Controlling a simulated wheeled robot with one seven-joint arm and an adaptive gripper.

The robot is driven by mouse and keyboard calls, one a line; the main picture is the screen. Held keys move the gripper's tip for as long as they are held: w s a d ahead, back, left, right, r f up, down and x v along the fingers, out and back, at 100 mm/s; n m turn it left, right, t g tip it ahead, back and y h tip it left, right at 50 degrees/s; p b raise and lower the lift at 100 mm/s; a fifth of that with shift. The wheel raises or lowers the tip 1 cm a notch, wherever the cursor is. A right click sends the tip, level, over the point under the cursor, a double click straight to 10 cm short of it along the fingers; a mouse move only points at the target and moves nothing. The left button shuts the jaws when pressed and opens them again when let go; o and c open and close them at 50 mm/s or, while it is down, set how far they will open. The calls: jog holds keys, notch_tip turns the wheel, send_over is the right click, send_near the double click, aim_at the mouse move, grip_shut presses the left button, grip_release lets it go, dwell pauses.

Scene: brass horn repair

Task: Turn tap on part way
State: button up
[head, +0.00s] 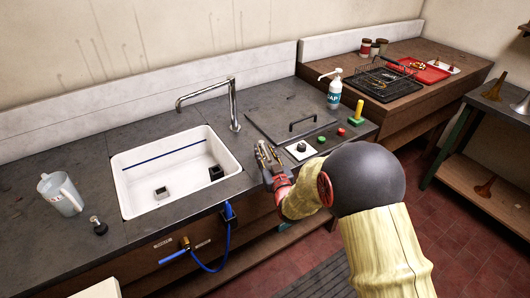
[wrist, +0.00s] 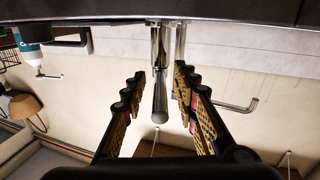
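The chrome tap (head: 233,105) stands behind the sink (head: 118,185), its long spout reaching left over the basin; its spout also shows in the wrist view (wrist: 235,106). My gripper (head: 266,153) is over the counter at the right of the sink, near its front edge. In the wrist view my gripper (wrist: 162,82) is open, its two fingers apart. A chrome lever with a rounded end (wrist: 160,100) appears between the fingers, with gaps visible on both sides. The head view does not clearly show this lever. Whether it lies between the fingers in depth is unclear.
A black knob on a white plate (head: 301,147), a green button (head: 321,140) and a red button (head: 341,132) are right of my gripper. A lidded panel (head: 285,112) and a soap bottle (head: 335,92) stand behind. A jug (head: 62,195) is at far left.

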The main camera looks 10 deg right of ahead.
jog(key=shift+c, duration=1.2)
grip_shut()
